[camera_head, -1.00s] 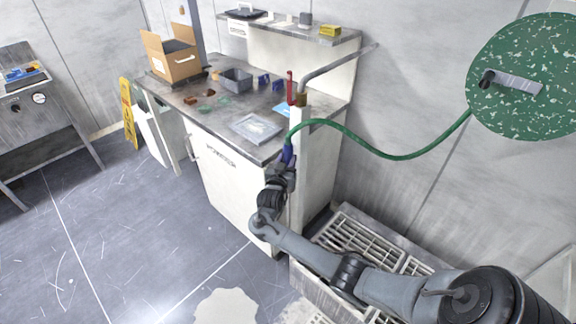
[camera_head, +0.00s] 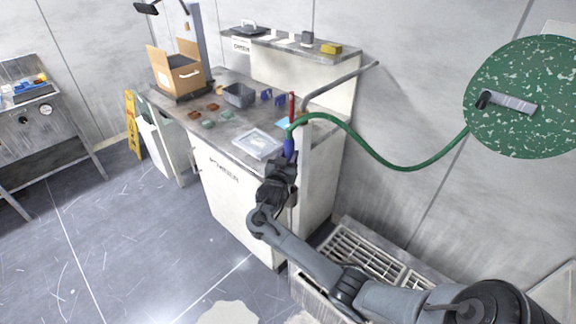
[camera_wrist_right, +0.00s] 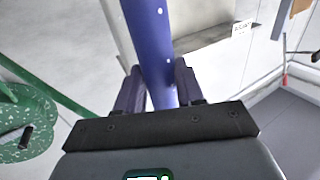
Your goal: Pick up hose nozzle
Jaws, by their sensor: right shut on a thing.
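The hose nozzle (camera_head: 289,147) is blue and stands upright at the front right corner of the counter, on the end of a green hose (camera_head: 392,166). My right gripper (camera_head: 286,163) is shut on the nozzle from below and in front. In the right wrist view the blue nozzle (camera_wrist_right: 150,45) runs between the two fingers of the right gripper (camera_wrist_right: 158,88), and its lower end is hidden by the gripper body. My left gripper is not in view.
The counter (camera_head: 225,130) holds a cardboard box (camera_head: 176,72), a grey bin (camera_head: 239,95) and a clear tray (camera_head: 257,143). A bent grey pipe (camera_head: 340,86) rises beside the nozzle. The hose runs to a green speckled disc (camera_head: 530,125). A slatted grate (camera_head: 365,250) lies right of the cabinet.

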